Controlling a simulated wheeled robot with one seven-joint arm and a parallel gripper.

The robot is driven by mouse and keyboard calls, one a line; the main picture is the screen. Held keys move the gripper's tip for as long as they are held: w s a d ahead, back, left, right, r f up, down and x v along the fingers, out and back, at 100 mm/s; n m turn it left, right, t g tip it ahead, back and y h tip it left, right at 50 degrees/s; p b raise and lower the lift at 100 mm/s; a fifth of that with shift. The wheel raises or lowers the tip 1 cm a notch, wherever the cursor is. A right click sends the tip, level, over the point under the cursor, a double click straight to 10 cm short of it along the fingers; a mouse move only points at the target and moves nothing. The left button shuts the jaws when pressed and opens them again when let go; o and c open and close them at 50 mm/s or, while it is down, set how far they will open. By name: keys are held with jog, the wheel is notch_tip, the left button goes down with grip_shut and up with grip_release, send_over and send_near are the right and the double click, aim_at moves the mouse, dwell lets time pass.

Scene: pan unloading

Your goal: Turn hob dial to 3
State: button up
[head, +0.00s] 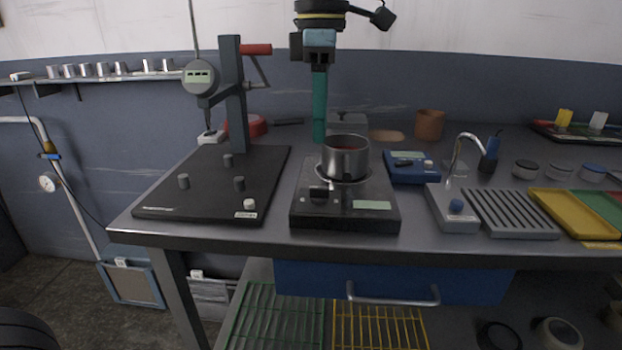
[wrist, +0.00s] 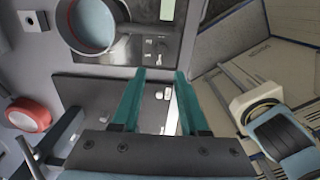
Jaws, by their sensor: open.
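The hob (head: 348,211) is a black box on the bench, with a pale label on its front right. Its dark dial (head: 321,193) sits at the front left, with a light mark; I cannot read its setting. A metal pan (head: 345,160) stands on the hob with reddish contents. My gripper (head: 319,138) hangs pointing down, left of the pan and apart from the dial in the head view. In the wrist view its teal fingers (wrist: 160,73) are apart with nothing between them. The pan (wrist: 89,27) also shows there at the upper left; the dial is unclear.
A black board (head: 210,190) with pegs and a gauge stand (head: 236,95) is left of the hob. A blue scale (head: 411,168), a tap unit (head: 452,208) and a grooved drainer (head: 507,212) are to the right. A brown pot (head: 429,124) stands behind.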

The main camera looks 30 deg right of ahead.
aim_at(319, 187)
notch_tip(319, 187, down, 10)
jog(key=shift+f, duration=0.25)
dwell(0.3)
grip_shut()
dwell(0.4)
